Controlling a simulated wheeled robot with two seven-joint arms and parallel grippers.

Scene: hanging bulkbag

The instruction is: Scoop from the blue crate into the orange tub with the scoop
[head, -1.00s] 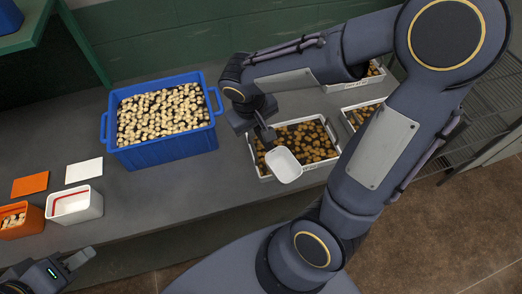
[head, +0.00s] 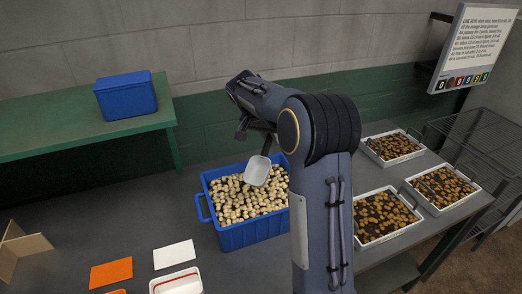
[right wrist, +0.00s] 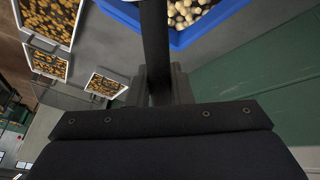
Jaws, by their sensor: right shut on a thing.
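The blue crate (head: 240,236) stands on the grey bench, filled with pale round pieces. My right gripper (head: 243,132) is above the crate's back edge, partly hidden by my arm. It is shut on the scoop's dark handle, which also shows between the fingers in the right wrist view (right wrist: 156,50). The scoop's pale grey pan (head: 257,171) hangs tilted over the crate's contents and looks empty; I cannot tell whether it touches them. Only a sliver of the orange tub (head: 116,292) shows at the bottom edge. My left gripper is out of view.
A white tub (head: 176,284) with a red line stands front left, near an orange card (head: 111,273) and a white card (head: 174,254). White trays of brown pieces (head: 382,216) stand right. A blue box (head: 126,95) sits on a green shelf (head: 60,137). Crossed boards (head: 18,246) stand far left.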

